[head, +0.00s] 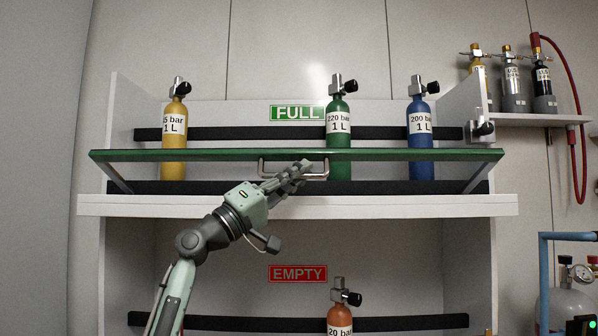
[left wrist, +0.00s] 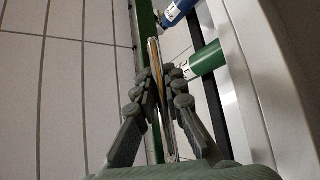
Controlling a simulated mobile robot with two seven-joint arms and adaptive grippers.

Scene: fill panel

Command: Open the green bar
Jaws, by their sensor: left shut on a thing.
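The green bar (head: 220,155) runs level across the front of the upper shelf marked FULL, in front of the bottles. A metal handle (head: 319,177) is fixed to its front near the middle. My left gripper (head: 300,171) is at this handle and shut on it. In the left wrist view, the fingers (left wrist: 168,92) close on both sides of the shiny handle (left wrist: 156,60), and the green bar (left wrist: 145,30) runs just behind it. My right gripper is in neither view.
A yellow bottle (head: 174,115), a green bottle (head: 340,112) and a blue bottle (head: 420,120) stand upright behind the bar. An orange bottle (head: 340,318) stands on the lower shelf marked EMPTY. A side shelf (head: 535,120) at right holds small bottles and a red hose (head: 572,110).

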